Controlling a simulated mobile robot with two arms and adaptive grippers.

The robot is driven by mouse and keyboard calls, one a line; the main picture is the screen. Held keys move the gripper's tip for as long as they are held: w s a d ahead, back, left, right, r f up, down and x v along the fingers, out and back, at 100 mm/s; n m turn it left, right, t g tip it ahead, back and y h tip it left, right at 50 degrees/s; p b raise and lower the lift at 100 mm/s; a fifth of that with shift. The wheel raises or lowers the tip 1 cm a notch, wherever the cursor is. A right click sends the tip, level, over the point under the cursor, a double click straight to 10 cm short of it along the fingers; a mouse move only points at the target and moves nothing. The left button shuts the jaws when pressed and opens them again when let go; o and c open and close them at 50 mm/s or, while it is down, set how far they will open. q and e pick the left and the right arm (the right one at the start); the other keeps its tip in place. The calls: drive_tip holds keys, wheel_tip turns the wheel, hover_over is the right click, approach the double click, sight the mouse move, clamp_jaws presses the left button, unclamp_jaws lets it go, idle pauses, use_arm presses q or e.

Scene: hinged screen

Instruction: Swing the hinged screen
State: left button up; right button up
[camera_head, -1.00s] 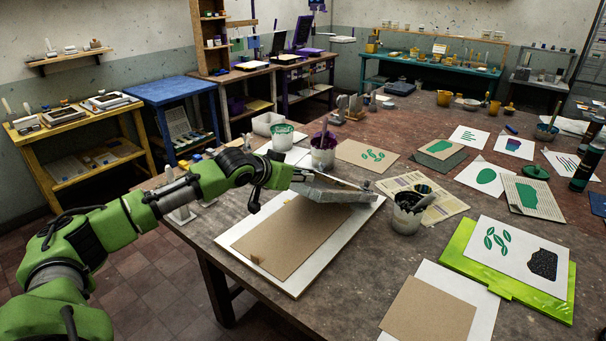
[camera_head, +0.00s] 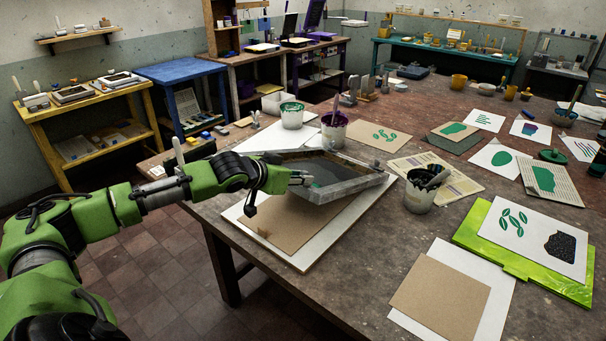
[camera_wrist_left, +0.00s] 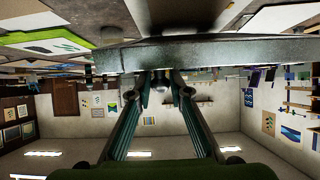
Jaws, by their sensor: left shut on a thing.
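The hinged screen (camera_head: 345,190) is a grey frame around a dark mesh, tilted above a white baseboard (camera_head: 301,262) on the table. A brown sheet (camera_head: 285,222) lies on the board, partly under the screen. My left gripper (camera_head: 302,178) reaches in from the left and is shut on the screen's frame at its near-left side. In the left wrist view the frame's long grey edge (camera_wrist_left: 215,52) crosses in front of the left fingers (camera_wrist_left: 162,82). The gap under the screen is only partly seen. My right gripper is not in view.
A pot with a purple rim (camera_head: 333,132) and a green-rimmed pot (camera_head: 291,115) stand behind the screen. A grey pot with tools (camera_head: 421,190) stands to its right. Prints and a lime-green board (camera_head: 480,243) lie further right.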

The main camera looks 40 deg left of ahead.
sight(296, 192)
use_arm(q)
drive_tip(key=shift+s+f+b, duration=0.3)
drive_tip(key=shift+f+b, duration=0.1)
drive_tip(key=shift+f, duration=0.2)
drive_tip(key=shift+s+f+b, duration=0.25)
drive_tip(key=shift+f+b, duration=0.2)
drive_tip(key=shift+f, duration=0.15)
drive_tip(key=shift+s+f+b, duration=0.3)
drive_tip(key=shift+f+b, duration=0.1)
drive_tip(key=shift+f, duration=0.3)
drive_tip(key=f+b, duration=0.1)
drive_tip(key=f, duration=0.1)
drive_tip(key=s+f+b, duration=0.1)
drive_tip(key=b, duration=0.1)
drive_tip(key=shift+s+a+f, duration=0.1)
drive_tip(key=shift+a+f, duration=0.05)
drive_tip(key=shift+f, duration=0.2)
drive_tip(key=f+b, duration=0.3)
drive_tip(key=s+f+b, duration=0.1)
drive_tip(key=f+b, duration=0.2)
drive_tip(key=s+f+b, duration=0.1)
drive_tip(key=f+b, duration=0.2)
drive_tip(key=shift+f, duration=0.3)
drive_tip(key=o, duration=1)
drive_tip(key=shift+r+p, duration=0.3)
drive_tip(key=shift+c, duration=0.2)
drive_tip(key=shift+a+r, duration=0.1)
